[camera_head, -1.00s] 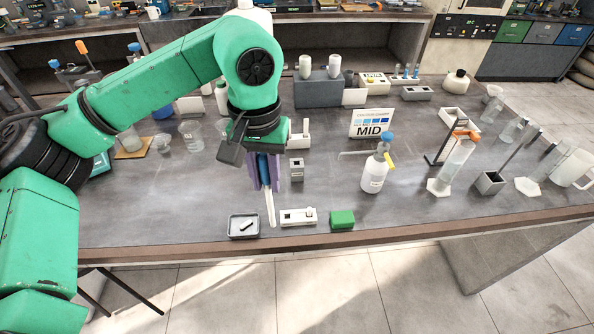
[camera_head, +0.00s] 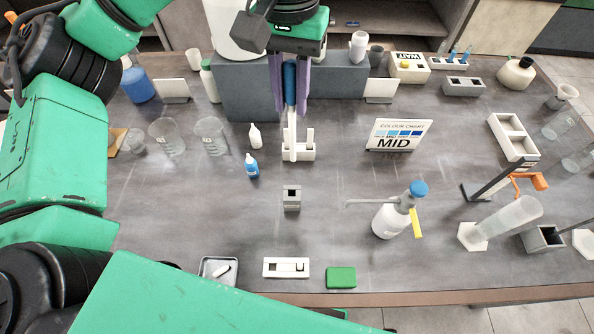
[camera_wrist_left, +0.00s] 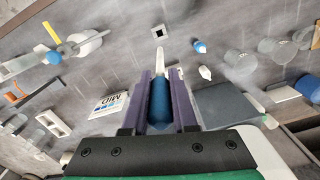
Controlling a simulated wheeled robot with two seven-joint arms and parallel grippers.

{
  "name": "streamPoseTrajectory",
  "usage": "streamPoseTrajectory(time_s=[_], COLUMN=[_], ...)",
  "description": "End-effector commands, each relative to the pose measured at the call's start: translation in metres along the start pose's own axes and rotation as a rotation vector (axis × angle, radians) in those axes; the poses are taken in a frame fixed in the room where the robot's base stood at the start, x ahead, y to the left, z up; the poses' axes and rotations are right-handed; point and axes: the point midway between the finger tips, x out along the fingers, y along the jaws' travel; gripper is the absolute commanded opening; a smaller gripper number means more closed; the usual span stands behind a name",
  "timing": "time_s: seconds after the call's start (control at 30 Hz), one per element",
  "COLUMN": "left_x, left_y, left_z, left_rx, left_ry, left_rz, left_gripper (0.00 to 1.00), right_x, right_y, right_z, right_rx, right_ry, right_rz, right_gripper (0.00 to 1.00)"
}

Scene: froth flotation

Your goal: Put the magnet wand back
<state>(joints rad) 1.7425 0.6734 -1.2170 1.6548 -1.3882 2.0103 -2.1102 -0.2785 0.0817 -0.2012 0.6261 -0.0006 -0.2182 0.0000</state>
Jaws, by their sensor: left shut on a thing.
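My left gripper (camera_head: 290,100) is shut on the magnet wand (camera_head: 289,85). The wand has a blue handle and a white tip, and it hangs tip down between the purple fingers. In the head view its tip overlaps a white holder (camera_head: 305,153) with upright posts on the table; I cannot tell whether they touch. In the left wrist view the blue handle (camera_wrist_left: 160,103) lies between the fingers, with the white tip beyond it. Most of the holder is hidden there by a finger. My right gripper is not in view.
A grey raised block (camera_head: 250,95) stands behind the wand. Two small dropper bottles (camera_head: 252,167) stand left of the holder, and a grey holed block (camera_head: 291,198) is in front. A wash bottle (camera_head: 392,220) and the colour chart (camera_head: 398,135) are to the right.

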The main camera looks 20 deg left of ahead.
Motion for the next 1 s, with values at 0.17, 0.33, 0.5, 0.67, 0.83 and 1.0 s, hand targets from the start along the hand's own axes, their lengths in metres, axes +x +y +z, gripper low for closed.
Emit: streamPoseTrajectory(time_s=[0.17,0.33,0.5,0.67,0.83,1.0], left_x=[0.062,0.108,0.134,0.154,0.176,0.177], left_y=[0.0,0.0,0.0,-0.001,-0.001,0.0], left_z=[0.002,0.002,0.002,0.002,0.002,0.001], left_rx=[0.001,0.001,-0.002,-0.003,-0.002,-0.001], left_ry=[-0.01,-0.007,-0.003,-0.005,-0.001,0.0], left_rz=[0.002,0.003,0.001,-0.001,0.0,0.0], left_gripper=[0.0,0.0,0.0,0.0,0.0,0.0], right_x=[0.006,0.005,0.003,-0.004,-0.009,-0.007], right_y=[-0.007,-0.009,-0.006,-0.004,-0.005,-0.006], right_z=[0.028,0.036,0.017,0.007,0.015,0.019], right_rx=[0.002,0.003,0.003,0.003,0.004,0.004], right_ry=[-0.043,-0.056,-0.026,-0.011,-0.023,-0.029], right_rz=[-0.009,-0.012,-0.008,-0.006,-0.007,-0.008], right_gripper=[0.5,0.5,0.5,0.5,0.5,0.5])
